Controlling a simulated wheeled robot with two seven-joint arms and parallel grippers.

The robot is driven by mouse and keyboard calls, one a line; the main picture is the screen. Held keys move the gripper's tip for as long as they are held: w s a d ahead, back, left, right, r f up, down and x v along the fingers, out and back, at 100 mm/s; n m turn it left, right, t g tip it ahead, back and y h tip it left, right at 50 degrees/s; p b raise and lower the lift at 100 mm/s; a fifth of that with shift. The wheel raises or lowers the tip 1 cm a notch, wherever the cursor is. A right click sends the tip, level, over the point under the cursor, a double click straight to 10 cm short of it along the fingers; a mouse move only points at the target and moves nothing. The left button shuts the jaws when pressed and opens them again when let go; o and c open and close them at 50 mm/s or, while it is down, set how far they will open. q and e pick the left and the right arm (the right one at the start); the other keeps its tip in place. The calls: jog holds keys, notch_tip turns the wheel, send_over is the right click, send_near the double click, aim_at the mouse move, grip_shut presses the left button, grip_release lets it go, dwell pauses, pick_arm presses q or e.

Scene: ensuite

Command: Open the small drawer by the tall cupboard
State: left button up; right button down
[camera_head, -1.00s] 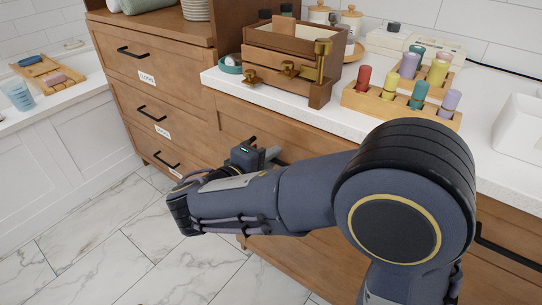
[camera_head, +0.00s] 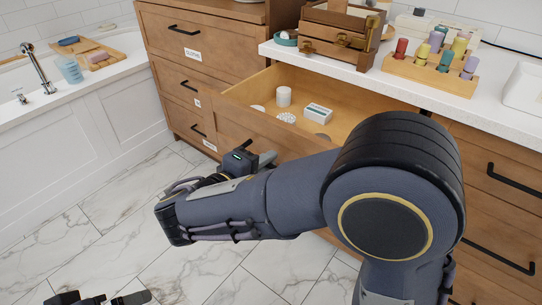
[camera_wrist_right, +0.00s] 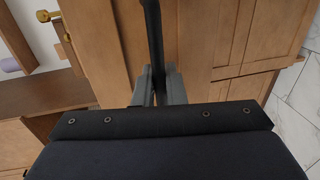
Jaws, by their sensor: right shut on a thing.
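The small wooden drawer (camera_head: 250,116) beside the tall cupboard (camera_head: 185,60) stands pulled out under the white counter, its inside showing. My right gripper (camera_head: 266,157) is at the drawer's front and is shut on its black handle. In the right wrist view, the handle (camera_wrist_right: 153,45) runs between the two grey fingers (camera_wrist_right: 158,92). My forearm hides part of the drawer front. Part of my left gripper (camera_head: 105,299) shows at the bottom left edge, away from the drawer; its opening is unclear.
In the drawer lie a white cylinder (camera_head: 284,96), a white and green box (camera_head: 318,112) and other small items. A wooden box (camera_head: 335,50) and a rack of coloured bottles (camera_head: 430,75) stand on the counter. A bathtub (camera_head: 75,110) is left; marble floor (camera_head: 110,225) is clear between.

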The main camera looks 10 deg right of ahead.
jog(key=shift+s+a, duration=0.35)
jog(key=shift+a, duration=0.1)
jog(key=c, duration=1.9)
grip_release()
jog(key=p+v, duration=0.2)
jog(key=v, duration=0.6)
